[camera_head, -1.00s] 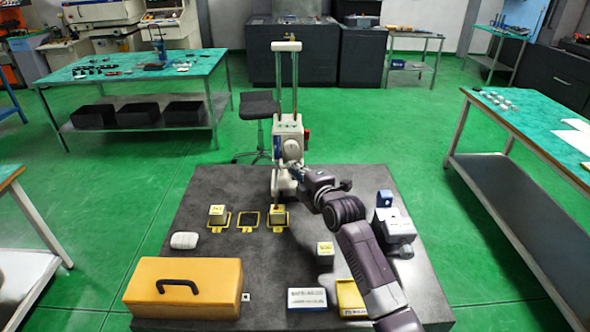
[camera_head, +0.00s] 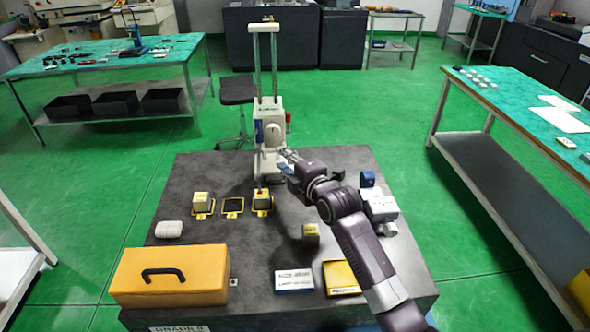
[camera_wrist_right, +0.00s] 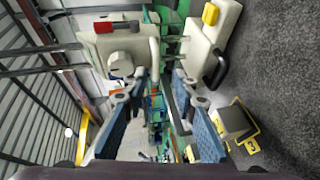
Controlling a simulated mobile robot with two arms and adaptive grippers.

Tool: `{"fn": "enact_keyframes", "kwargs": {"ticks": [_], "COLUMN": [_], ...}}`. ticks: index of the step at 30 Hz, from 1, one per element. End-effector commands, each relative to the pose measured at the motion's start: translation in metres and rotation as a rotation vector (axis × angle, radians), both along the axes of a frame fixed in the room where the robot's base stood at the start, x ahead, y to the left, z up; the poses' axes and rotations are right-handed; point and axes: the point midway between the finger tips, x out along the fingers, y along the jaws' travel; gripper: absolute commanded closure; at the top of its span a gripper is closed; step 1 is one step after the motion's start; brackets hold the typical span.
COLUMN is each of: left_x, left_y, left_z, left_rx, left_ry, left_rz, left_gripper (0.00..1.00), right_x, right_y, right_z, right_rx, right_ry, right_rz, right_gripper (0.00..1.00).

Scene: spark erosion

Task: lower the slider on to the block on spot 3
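The spark erosion machine stands at the back of the dark table. Its cream slider (camera_head: 268,131), with a round dial and a red knob, is on two upright columns. The slider's lower end is just above a yellowish block (camera_head: 262,201) in the rightmost yellow frame; I cannot tell if they touch. A block in a yellow frame also shows in the right wrist view (camera_wrist_right: 235,121). My right gripper (camera_head: 284,155) is right beside the slider's lower part. In the right wrist view its blue-padded fingers (camera_wrist_right: 160,82) are apart, with nothing clearly held. My left gripper is out of view.
Another block (camera_head: 201,199) sits in the left frame; the middle frame (camera_head: 232,206) is empty. A yellow case (camera_head: 170,278), a white box (camera_head: 294,281), a yellow tray (camera_head: 340,277) and a loose block (camera_head: 311,231) are nearer. A blue-and-white device (camera_head: 379,204) is right of my arm.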

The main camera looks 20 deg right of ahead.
Motion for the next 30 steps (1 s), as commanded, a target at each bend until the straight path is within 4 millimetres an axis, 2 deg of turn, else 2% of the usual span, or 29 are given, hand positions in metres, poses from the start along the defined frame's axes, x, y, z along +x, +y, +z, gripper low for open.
{"fn": "enact_keyframes", "kwargs": {"ticks": [6,12,18,30], "left_x": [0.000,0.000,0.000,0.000], "left_y": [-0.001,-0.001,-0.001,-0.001], "left_z": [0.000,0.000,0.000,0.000], "left_rx": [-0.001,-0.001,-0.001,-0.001], "left_ry": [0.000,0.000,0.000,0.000], "left_rz": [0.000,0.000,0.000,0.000], "left_gripper": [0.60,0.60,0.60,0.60], "right_x": [-0.039,-0.064,-0.074,-0.074], "right_y": [-0.005,-0.008,-0.009,-0.009], "right_z": [0.007,0.012,0.014,0.014], "right_rx": [-0.003,-0.002,-0.001,0.000], "right_ry": [0.003,0.004,0.004,0.004], "right_rz": [0.001,0.001,0.001,0.000], "right_gripper": [0.74,0.74,0.74,0.74]}}
